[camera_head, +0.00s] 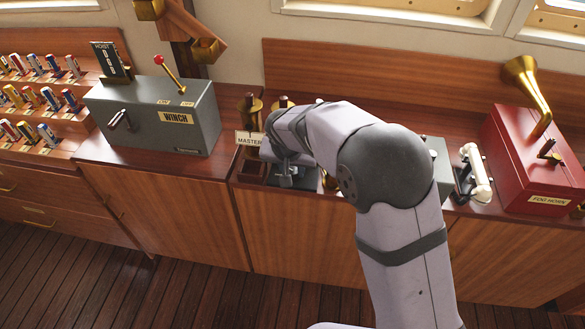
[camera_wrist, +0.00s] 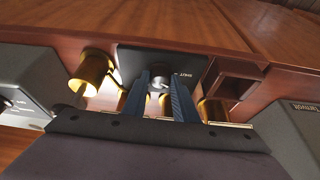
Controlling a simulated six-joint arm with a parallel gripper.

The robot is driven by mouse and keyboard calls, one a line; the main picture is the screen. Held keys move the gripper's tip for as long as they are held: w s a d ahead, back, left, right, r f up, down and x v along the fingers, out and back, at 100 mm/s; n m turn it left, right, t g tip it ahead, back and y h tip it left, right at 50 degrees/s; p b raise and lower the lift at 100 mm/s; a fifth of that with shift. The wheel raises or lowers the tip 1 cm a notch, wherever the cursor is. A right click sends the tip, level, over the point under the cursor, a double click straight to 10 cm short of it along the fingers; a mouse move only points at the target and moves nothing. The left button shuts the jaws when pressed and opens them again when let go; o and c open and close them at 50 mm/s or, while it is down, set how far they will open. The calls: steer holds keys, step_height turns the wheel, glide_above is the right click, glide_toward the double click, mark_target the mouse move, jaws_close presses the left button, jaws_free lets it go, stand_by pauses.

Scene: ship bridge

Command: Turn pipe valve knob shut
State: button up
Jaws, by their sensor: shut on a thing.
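In the wrist view the grey pipe valve knob (camera_wrist: 160,84) sits in front of a dark plate (camera_wrist: 135,58) with small white lettering that seems to read SHUT. The two blue fingers of my gripper (camera_wrist: 161,95) stand on either side of the knob and are shut on it. The fingers and the gripper body hide part of the knob, so its exact angle cannot be told. In the head view my gripper (camera_head: 291,174) is low over the dark plate on the counter, and my arm hides the knob.
Brass fittings (camera_wrist: 92,72) flank the plate closely. A MASTER sign (camera_head: 249,138) stands just left of my gripper. The grey winch box (camera_head: 165,120) is farther left. The white handset (camera_head: 476,172) and red fog horn box (camera_head: 533,160) are at the right.

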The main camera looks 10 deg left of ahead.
steer(key=n+p, duration=0.1)
steer(key=n+y+p, duration=0.1)
steer(key=n, duration=0.1)
steer(key=shift+d+r+p, duration=0.15)
steer(key=shift+r+p, duration=0.05)
steer(key=shift+p, duration=0.1)
steer(key=shift+n+y+p, duration=0.5)
steer(key=shift+n+p, duration=0.4)
steer(key=shift+p, duration=0.05)
steer(key=shift+f+n+g, duration=0.2)
steer(key=shift+n+g, duration=0.1)
steer(key=shift+n, duration=0.1)
steer(key=o, duration=1.1)
steer(key=shift+c, duration=0.2)
steer(key=v, duration=0.7)
steer(key=shift+r+b, duration=0.15)
steer(key=shift+b, duration=0.3)
